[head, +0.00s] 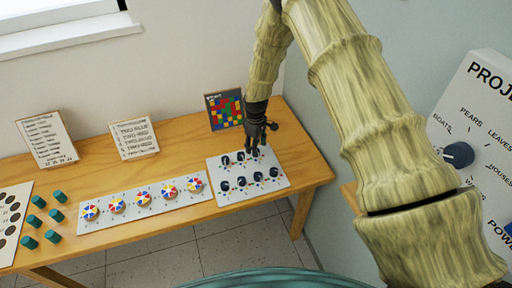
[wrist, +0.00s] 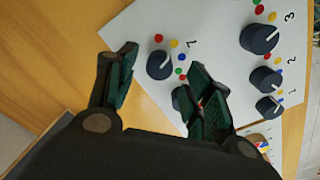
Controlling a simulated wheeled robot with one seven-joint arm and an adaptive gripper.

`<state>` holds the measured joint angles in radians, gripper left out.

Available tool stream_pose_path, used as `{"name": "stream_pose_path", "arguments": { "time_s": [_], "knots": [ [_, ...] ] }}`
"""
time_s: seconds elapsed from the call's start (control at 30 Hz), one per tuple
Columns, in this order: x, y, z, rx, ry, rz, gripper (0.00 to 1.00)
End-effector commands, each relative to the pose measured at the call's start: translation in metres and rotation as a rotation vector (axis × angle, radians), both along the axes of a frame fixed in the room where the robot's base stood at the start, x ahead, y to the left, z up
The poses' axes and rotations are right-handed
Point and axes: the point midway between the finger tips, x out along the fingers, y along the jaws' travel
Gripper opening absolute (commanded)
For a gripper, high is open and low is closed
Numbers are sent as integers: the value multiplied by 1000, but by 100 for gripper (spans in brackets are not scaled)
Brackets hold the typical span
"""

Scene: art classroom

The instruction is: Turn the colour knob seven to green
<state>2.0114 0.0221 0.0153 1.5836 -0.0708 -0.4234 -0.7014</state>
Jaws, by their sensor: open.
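The colour knob seven (wrist: 158,65) is a dark round knob with a white pointer line, on a white panel (head: 213,184). In the wrist view the digit beside it looks like a 7. Red, yellow and blue dots lie around it, with more dots partly behind a finger. Its pointer leans up and right, roughly towards the yellow dot (wrist: 174,43). My gripper (wrist: 162,62) is open, with one finger on each side of the knob and a gap to both. In the head view my gripper (head: 252,152) is above the panel's back row and hides part of it.
Other knobs stand close by, such as knob three (wrist: 260,38) and knob two (wrist: 264,79). A strip of colour wheels (head: 143,207) and green pegs (head: 54,215) lie to the left. A coloured grid board (head: 224,108) stands behind the panel. Bare table (head: 296,150) is to the right.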

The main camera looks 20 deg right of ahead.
Motion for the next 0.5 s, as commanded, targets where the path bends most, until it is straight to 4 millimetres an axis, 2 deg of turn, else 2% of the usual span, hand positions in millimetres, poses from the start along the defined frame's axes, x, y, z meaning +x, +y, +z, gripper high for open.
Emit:
{"name": "stream_pose_path", "arguments": {
  "time_s": [0.2,0.5],
  "knots": [
    [0,-1,-18,0,1,-1,51],
    [0,-1,-26,0,-1,-2,51]
  ]
}}
